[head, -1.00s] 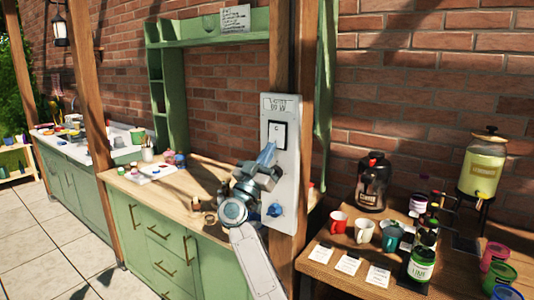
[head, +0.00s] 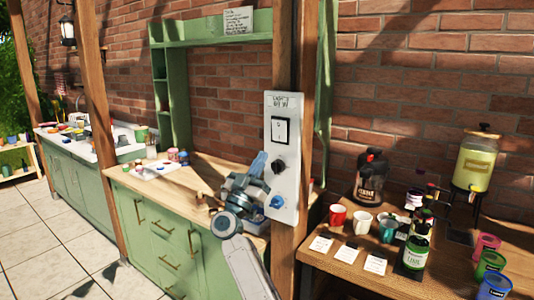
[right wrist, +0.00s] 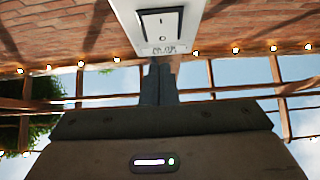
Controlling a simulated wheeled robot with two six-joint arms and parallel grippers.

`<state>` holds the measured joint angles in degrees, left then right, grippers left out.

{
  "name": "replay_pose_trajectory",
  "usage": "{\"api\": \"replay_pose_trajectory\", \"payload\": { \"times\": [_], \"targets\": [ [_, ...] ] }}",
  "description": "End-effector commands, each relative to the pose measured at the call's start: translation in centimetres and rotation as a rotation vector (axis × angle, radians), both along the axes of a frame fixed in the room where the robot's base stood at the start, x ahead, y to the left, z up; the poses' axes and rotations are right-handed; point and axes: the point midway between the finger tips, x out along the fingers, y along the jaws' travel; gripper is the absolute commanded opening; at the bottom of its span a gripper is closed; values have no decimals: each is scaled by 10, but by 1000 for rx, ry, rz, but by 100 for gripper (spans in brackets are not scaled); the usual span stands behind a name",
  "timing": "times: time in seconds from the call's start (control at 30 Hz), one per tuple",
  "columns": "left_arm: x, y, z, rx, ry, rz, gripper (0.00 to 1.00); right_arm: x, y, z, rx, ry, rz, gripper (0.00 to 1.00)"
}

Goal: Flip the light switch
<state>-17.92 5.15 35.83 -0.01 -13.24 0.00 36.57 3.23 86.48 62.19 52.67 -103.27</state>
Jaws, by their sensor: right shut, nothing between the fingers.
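The light switch (head: 280,130) is a pale rocker in a black frame on a white panel (head: 291,182), fixed to a wooden post. It also shows in the right wrist view (right wrist: 160,28), with small marks on its face; I cannot tell which way it is set. My right gripper (head: 259,161) is shut and empty, left of the panel and lower than the switch, apart from it in the picture. Its closed fingers (right wrist: 158,84) point up toward the panel in the right wrist view. My left gripper is not in view.
A black knob (head: 278,166) and a blue knob (head: 277,202) sit on the panel below the switch. A green cabinet (head: 160,232) stands left. A wooden table (head: 345,268) at right holds mugs, bottles and a drink dispenser (head: 474,165).

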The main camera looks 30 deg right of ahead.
Motion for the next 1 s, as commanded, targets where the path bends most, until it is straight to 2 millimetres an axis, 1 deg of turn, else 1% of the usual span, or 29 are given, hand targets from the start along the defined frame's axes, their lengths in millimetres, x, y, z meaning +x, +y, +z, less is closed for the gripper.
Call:
{"api": "replay_pose_trajectory", "payload": {
  "times": [0.03, 0.1, 0.17, 0.33, 0.43, 0.7, 1.0],
  "targets": [
    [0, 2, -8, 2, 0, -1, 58, -2, 6, -14, 2, 2, 1, 0],
    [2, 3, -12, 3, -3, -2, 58, -5, 14, -25, 2, 2, 1, 0],
    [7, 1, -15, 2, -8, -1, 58, -8, 20, -33, 1, 2, 1, 0],
    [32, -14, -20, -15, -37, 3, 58, -13, 32, -49, 1, 1, 1, 0],
    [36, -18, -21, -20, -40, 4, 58, -15, 36, -53, 1, 1, 1, 0],
    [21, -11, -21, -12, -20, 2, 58, -15, 37, -53, 0, 1, -1, 0],
    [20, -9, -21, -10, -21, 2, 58, -15, 37, -54, -1, 1, 0, 0]
  ]
}}
